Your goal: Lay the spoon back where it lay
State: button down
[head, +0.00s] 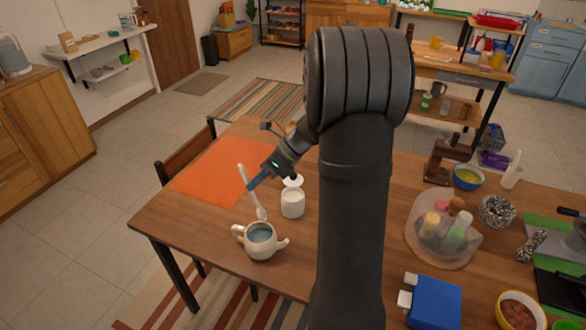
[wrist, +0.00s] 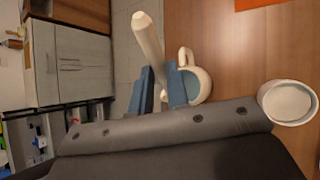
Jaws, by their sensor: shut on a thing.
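A long cream-white spoon (head: 246,178) is held in the air by my gripper (head: 252,185). It is tilted, with its handle up and its bowl end low, near the two-handled mug. The spoon also shows in the wrist view (wrist: 148,42), between the blue fingers of my gripper (wrist: 158,88). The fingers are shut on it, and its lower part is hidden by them.
A white jar (head: 292,204) stands right of the spoon. An orange mat (head: 212,172) lies behind on the wooden table (head: 180,221). A clear tray (head: 418,236) with several bottles and a blue box (head: 434,303) are to the right. The table left of the mug is clear.

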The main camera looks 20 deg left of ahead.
notch_tip(320, 180, up, 3)
jog(key=shift+f, duration=0.2)
